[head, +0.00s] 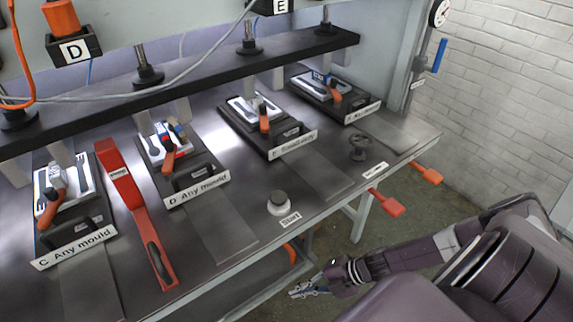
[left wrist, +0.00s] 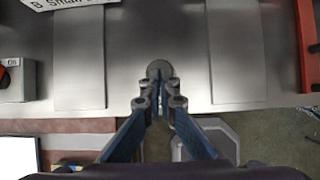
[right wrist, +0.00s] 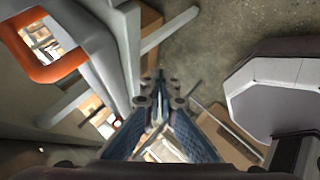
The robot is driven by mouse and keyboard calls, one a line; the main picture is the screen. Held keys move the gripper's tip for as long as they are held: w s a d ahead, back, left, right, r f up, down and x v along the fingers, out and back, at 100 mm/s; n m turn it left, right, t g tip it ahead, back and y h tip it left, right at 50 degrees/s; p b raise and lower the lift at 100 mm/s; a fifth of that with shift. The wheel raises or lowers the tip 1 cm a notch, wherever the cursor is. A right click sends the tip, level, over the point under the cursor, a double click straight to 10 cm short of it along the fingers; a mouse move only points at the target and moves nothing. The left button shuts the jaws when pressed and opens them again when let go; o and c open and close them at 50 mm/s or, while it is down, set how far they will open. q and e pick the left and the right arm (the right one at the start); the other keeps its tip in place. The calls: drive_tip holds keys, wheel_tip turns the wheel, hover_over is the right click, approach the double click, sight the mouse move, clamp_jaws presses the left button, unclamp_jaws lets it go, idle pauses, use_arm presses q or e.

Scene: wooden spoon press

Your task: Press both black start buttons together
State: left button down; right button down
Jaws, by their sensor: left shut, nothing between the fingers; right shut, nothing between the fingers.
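One start button (head: 279,198) has a dark cap on a pale round base and stands near the front edge of the bench, beside a "Start" label (head: 291,219). My right gripper (head: 296,292) is shut and empty, off the bench's front edge and apart from this button. In the right wrist view its fingers (right wrist: 160,78) point down past the bench frame towards the floor. In the left wrist view my left gripper (left wrist: 161,80) is shut, with its fingertips over a dark round button (left wrist: 157,67) that they partly hide. I cannot tell whether they touch it.
Press stations with moulds, such as the "D Any mould" one (head: 193,185), line the bench (head: 330,165).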

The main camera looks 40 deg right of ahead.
drive_tip(key=s+a+r+n+g+y, duration=0.5)
drive_tip(key=s+a+r+n, duration=0.3)
drive_tip(key=a+r+n, duration=0.25)
drive_tip(key=s+r+n+g+h, duration=0.1)
drive_tip(key=s+r+n+g, duration=0.7)
drive_tip(key=n, duration=0.4)
drive_tip(key=w+d+r+m+t+h, duration=0.1)
drive_tip(key=w+d+r+t+h, duration=0.1)
drive_tip(key=w+r, duration=0.4)
drive_tip(key=w+d+r+m+t+h, duration=0.2)
drive_tip(key=w+d+r+h, duration=0.2)
drive_tip(key=w, duration=0.3)
drive_tip(key=w+d+r+m+t+h, duration=0.2)
drive_tip(key=w+d+r+h, duration=0.1)
drive_tip(key=w+r, duration=0.3)
drive_tip(key=shift+w+r+t+h, duration=0.3)
drive_tip(key=shift+r+t+h, duration=0.1)
drive_tip(key=shift+r+h, duration=0.35)
drive_tip(key=w+d+r+m+t+h, duration=0.2)
drive_tip(key=w+r+m+t, duration=0.15)
drive_tip(key=r, duration=0.25)
drive_tip(key=shift+g+y, duration=0.25)
drive_tip(key=x, duration=0.7)
drive_tip(key=shift+w+d, duration=0.2)
drive_tip(key=shift+d, duration=0.05)
use_arm(q)
drive_tip(key=shift+f, duration=0.15)
